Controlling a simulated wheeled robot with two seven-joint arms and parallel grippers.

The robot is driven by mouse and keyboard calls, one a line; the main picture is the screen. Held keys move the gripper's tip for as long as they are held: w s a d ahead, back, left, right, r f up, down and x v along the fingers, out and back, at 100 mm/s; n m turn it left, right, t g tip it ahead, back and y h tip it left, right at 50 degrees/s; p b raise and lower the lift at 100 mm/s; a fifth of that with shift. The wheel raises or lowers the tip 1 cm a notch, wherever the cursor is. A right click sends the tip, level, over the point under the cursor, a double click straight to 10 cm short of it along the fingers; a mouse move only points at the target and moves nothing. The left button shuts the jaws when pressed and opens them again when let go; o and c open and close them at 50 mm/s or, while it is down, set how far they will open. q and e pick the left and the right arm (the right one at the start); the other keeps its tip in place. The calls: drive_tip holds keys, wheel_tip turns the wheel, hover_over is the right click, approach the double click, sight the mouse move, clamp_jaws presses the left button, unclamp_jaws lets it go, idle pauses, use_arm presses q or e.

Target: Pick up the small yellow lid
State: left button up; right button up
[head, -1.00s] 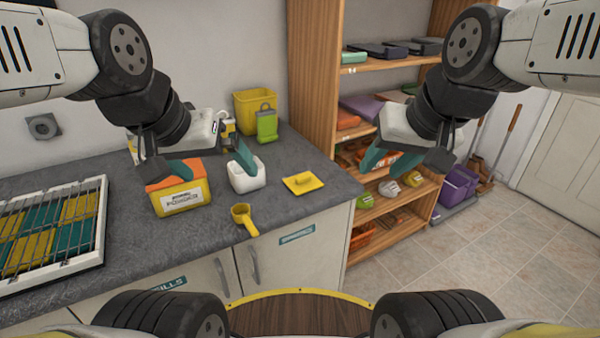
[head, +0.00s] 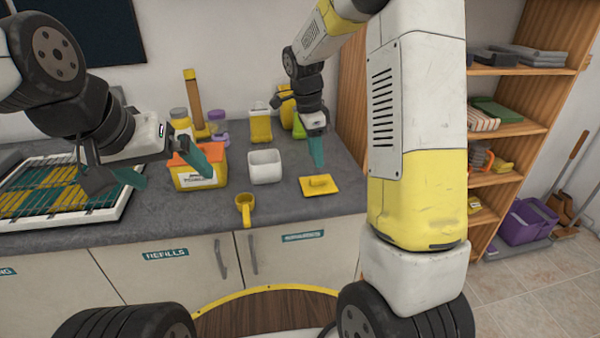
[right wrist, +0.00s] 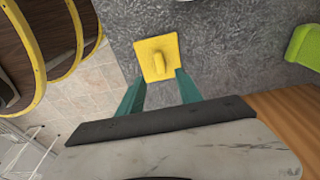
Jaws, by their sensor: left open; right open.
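The small yellow lid (head: 320,185) lies flat on the grey counter, right of the white square pot, with a raised handle on top. It also shows in the right wrist view (right wrist: 157,57), just beyond my fingertips. My right gripper (head: 316,165) is open above the lid, with teal fingers pointing down; in the right wrist view its fingertips (right wrist: 153,77) sit near the lid's two lower corners, with nothing between them. My left gripper (head: 165,170) is open and empty, in front of the yellow box with the orange top (head: 197,170).
Yellow and green containers (head: 260,124) stand behind. A dish rack (head: 65,190) is at the left. A wooden shelf (head: 505,185) is to the right.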

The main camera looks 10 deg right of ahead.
sight(318, 178)
drive_tip(key=f, duration=0.5)
drive_tip(key=d+f, duration=0.1)
drive_tip(key=f, duration=0.1)
drive_tip(key=shift+f, duration=0.4)
clamp_jaws()
